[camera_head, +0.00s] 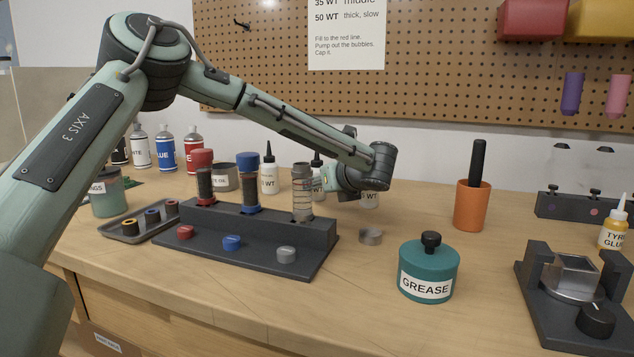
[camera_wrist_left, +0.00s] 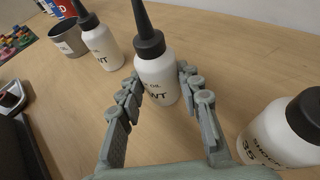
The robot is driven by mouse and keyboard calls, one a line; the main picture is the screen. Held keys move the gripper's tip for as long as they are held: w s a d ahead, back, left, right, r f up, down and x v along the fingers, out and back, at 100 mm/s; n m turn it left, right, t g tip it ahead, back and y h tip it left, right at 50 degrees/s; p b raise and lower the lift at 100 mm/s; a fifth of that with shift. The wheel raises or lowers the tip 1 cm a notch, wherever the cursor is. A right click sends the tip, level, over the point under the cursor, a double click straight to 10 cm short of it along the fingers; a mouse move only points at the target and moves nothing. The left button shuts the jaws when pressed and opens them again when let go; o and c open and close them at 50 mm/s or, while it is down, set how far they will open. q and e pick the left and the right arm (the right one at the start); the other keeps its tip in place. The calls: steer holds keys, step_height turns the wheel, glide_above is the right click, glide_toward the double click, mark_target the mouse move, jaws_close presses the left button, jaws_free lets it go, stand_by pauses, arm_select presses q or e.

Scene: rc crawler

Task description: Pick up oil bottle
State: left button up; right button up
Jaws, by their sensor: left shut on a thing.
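A white oil bottle with a black nozzle cap stands between the fingers of my left gripper (camera_wrist_left: 163,105) in the wrist view. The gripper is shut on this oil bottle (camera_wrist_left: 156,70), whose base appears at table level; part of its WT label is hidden. In the head view my left gripper (camera_head: 338,180) is behind the shock stand, and the held bottle (camera_head: 317,183) is mostly hidden. A second oil bottle (camera_head: 268,178) stands to its left, also in the wrist view (camera_wrist_left: 102,46). A third (camera_wrist_left: 283,135) stands close on the right. My right gripper is out of view.
The dark shock stand (camera_head: 262,240) with several shocks and caps is in front of the bottles. A grey cup (camera_head: 224,177) stands left of them. A teal grease jar (camera_head: 428,270), small metal ring (camera_head: 371,237) and orange cup (camera_head: 471,207) are to the right.

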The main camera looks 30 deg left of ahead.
arm_select(q)
steer(key=shift+c, duration=0.7)
steer(key=shift+r, duration=0.1)
step_height(320, 180, up, 4)
steer(key=shift+f, duration=0.1)
steer(key=s+a+r, duration=0.7)
steer(key=s+a, duration=0.1)
steer(key=shift+a, duration=0.25)
steer(key=shift+r, duration=0.1)
